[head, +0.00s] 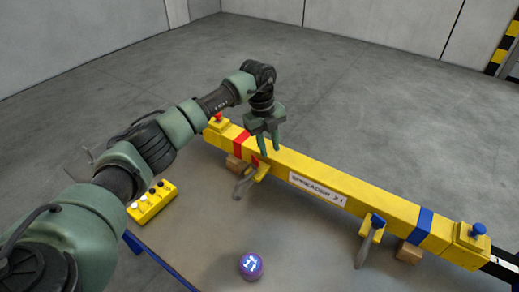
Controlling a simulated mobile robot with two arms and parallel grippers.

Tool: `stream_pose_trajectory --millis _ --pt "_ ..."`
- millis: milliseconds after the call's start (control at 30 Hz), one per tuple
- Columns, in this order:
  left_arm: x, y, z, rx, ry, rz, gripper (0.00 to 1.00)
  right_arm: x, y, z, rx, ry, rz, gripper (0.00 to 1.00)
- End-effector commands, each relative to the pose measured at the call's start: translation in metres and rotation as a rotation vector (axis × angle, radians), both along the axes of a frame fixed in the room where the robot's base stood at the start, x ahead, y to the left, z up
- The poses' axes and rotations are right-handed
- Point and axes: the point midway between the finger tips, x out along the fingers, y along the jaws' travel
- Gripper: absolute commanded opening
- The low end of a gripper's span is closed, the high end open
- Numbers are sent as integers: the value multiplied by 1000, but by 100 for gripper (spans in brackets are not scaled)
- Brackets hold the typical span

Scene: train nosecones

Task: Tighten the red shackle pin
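A yellow spreader beam (325,186), labelled "SPREADER 21", lies diagonally on wooden blocks. Near its red band, a grey shackle (243,187) hangs from a yellow lug on the beam's front side. A small red part, seemingly the red shackle pin (255,160), shows at that lug, partly hidden by my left gripper. My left gripper (270,151) points down over the beam just right of the red band. Its two fingers are apart with nothing visible between them; I cannot tell whether they touch the red part. My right gripper is out of view.
A second shackle (366,246) with a blue pin (378,221) hangs near the blue band. Red (218,117) and blue (478,229) knobs top the beam's ends. A yellow button box (152,202) and a purple ball (251,266) rest on the table (200,240).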

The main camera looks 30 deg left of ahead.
Motion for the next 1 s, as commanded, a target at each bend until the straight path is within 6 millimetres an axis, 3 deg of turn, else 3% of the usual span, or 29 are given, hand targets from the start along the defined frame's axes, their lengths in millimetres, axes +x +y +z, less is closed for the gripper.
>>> stream_pose_trajectory --millis 33,100,200,600,1000 --pt "-1 20 9 56 22 38 29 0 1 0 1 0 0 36" --pt "-4 38 15 108 49 76 29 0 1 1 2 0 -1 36" --pt "-7 47 14 138 65 97 29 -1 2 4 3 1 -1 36" --pt "-7 46 -45 135 66 95 29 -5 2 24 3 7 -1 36" --pt "-7 46 -59 135 63 93 29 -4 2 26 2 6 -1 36"
